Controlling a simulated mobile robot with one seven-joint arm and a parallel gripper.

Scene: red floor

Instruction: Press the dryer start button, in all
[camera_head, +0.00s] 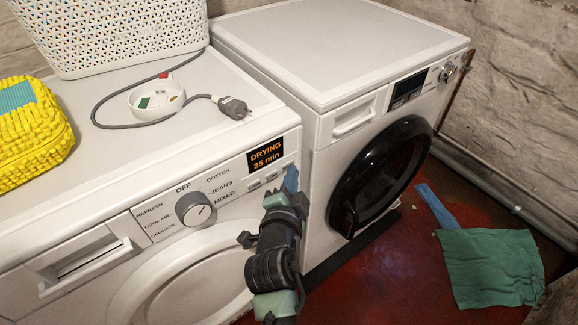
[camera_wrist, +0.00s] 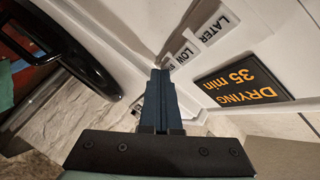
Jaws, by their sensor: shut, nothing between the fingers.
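The dryer (camera_head: 130,195) is the white machine at left, with a dial (camera_head: 193,209) and a lit display (camera_head: 265,155) reading "DRYING 35 min". Small panel buttons (camera_head: 262,181) sit below the display. In the wrist view the display (camera_wrist: 242,85) is at right, with labels "LATER" (camera_wrist: 218,28) and "LOW" (camera_wrist: 187,55) beside it. My gripper (camera_head: 290,180) is shut and empty, its blue fingertips at the panel's right end. In the wrist view the fingertips (camera_wrist: 160,74) point at the panel near a partly hidden label. I cannot tell whether they touch a button; the start button itself is not clearly visible.
A second white machine (camera_head: 340,45) with a black round door (camera_head: 380,175) stands close at right. A white basket (camera_head: 115,35), a yellow item (camera_head: 30,135) and a white dish (camera_head: 155,98) with a plug (camera_head: 233,107) lie on the dryer. A green cloth (camera_head: 490,268) lies on the red floor.

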